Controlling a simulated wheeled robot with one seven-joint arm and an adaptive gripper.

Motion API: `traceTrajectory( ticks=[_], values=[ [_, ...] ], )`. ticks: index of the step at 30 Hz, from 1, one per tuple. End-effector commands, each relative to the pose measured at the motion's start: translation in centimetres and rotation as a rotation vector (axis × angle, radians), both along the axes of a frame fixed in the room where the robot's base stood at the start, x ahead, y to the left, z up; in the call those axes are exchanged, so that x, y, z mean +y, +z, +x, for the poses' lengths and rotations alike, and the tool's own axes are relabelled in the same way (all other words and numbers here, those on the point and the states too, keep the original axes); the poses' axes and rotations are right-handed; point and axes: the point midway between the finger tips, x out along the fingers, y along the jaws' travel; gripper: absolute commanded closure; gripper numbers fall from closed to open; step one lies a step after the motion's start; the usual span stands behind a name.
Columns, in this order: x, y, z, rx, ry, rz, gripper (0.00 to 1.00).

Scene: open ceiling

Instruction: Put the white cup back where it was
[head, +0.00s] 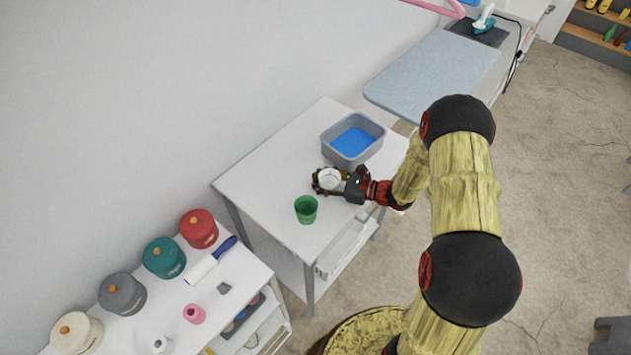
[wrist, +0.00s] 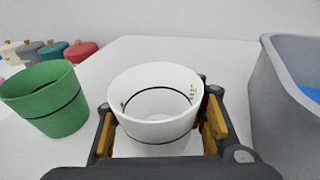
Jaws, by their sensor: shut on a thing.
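The white cup (wrist: 155,118) is between the two fingers of my gripper (wrist: 160,135) in the wrist view. My gripper is shut on it, and the cup is upright with its open top facing up. In the head view the white cup (head: 329,179) and my gripper (head: 330,182) are over the white table (head: 262,170), between the green cup and the grey basin. I cannot tell whether the cup's base touches the table.
A green cup (head: 306,209) stands close by; it is left of the white cup in the wrist view (wrist: 48,100). A grey basin (head: 352,155) with blue inside stands on the other side. The table's left part is clear. A shelf with several lidded pots (head: 164,258) is at lower left.

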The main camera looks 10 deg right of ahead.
Motion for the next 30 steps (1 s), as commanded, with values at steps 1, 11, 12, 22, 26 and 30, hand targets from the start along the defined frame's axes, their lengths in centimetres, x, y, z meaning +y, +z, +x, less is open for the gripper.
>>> traceTrajectory(
  ticks=[1, 11, 12, 22, 26, 30],
  values=[
    [-0.02, 0.13, 0.06, -0.002, 0.0, 0.0, 1.0],
    [-0.02, -0.19, 0.03, -0.002, 0.0, 0.0, 0.66],
    [-0.01, -0.15, 0.04, -0.002, 0.0, 0.0, 0.63],
    [-0.02, -0.11, 0.04, -0.002, 0.0, 0.0, 0.45],
    [-0.01, -0.11, 0.03, -0.002, 0.0, 0.0, 0.37],
    [-0.01, -0.11, 0.03, -0.002, 0.0, 0.0, 0.37]
  ],
)
